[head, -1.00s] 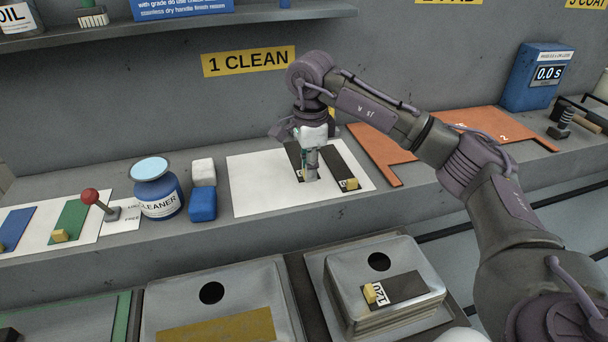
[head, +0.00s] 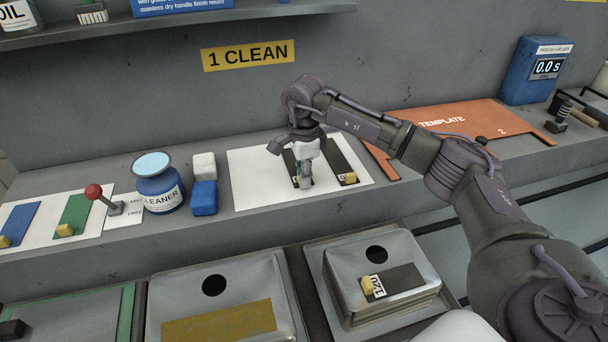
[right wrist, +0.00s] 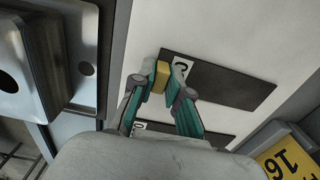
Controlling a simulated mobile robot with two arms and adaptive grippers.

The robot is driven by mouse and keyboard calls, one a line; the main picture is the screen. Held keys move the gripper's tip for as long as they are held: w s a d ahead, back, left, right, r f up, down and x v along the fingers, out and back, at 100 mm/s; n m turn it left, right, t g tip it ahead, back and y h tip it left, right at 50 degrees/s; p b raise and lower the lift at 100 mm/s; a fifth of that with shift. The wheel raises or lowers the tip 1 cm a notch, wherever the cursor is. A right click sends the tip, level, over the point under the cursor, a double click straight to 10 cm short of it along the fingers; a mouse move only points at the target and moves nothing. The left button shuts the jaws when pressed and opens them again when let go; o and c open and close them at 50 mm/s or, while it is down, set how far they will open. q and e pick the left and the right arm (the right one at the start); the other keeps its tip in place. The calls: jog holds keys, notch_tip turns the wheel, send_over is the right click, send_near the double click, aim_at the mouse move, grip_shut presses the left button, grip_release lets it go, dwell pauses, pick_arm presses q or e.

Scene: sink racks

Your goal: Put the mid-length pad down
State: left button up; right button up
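The dark pad (right wrist: 225,83) has a yellow knob (right wrist: 161,75) and a white label at its near end. In the head view this pad (head: 290,160) is the left of two dark pads on the white sheet (head: 255,180). It looks flat on the sheet, though any small gap is hidden. My right gripper (head: 306,180) points down over its near end. In the right wrist view my right gripper (right wrist: 167,82) has its fingertips on both sides of the knob and looks shut on it. My left gripper is not in view.
Another dark pad (head: 341,157) lies beside it on the right. A third pad (head: 398,280) lies on stacked metal plates in front. A blue cleaner jar (head: 158,188) and a white and a blue block (head: 203,198) stand left. An orange template (head: 455,121) lies right.

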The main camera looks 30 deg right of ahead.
jog(key=o, duration=0.3)
jog(key=shift+r, duration=0.1)
notch_tip(320, 180, up, 12)
jog(key=shift+r+b, duration=0.1)
jog(key=shift+b, duration=1.1)
